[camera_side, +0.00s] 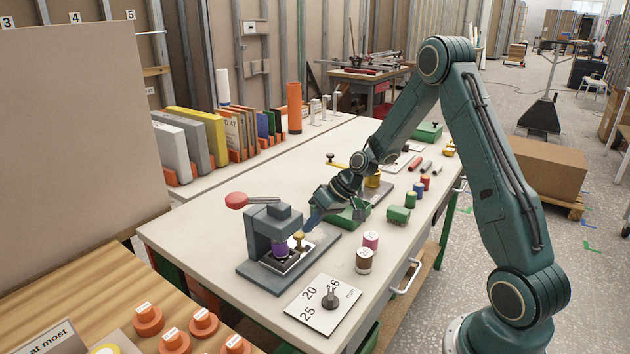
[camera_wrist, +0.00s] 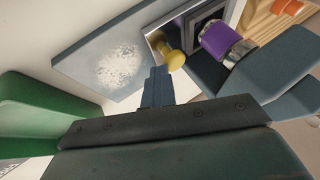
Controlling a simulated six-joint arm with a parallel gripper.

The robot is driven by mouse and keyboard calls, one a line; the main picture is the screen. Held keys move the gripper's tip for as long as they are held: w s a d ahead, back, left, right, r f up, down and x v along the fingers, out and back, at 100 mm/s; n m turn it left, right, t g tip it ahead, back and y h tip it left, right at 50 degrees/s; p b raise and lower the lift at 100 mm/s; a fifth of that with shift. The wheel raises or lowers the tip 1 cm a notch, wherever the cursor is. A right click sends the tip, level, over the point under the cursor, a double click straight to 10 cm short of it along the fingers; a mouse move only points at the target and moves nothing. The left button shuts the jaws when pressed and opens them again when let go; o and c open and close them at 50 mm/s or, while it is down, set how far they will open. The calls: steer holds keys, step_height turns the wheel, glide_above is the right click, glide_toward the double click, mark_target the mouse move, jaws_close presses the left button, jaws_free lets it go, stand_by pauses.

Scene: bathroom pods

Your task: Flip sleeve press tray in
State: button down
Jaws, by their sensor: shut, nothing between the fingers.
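The grey press (camera_side: 272,228) stands on its base plate (camera_side: 325,247) near the table's front left, its red-knobbed lever (camera_side: 237,200) sticking out left. A purple sleeve (camera_side: 280,249) stands under the press head at the tray (camera_side: 295,262); in the wrist view the purple sleeve (camera_wrist: 214,34) has a silvery end. The tray's yellow knob (camera_side: 299,238) shows beside it and again in the wrist view (camera_wrist: 176,59). My gripper (camera_side: 312,222) is shut and empty. Its fingertips (camera_wrist: 160,72) are right by the yellow knob; I cannot tell if they touch it.
A numbered card with a small post (camera_side: 322,302) lies in front of the press. Bare tabletop lies left of the press.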

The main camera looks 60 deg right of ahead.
steer(key=shift+a, duration=0.15)
steer(key=shift+s+d, duration=0.1)
steer(key=shift+d, duration=0.3)
steer(key=d, duration=0.3)
steer(key=shift+s+d, duration=0.1)
steer(key=shift+s, duration=0.2)
steer(key=v, duration=1)
steer(key=shift+r, duration=0.1)
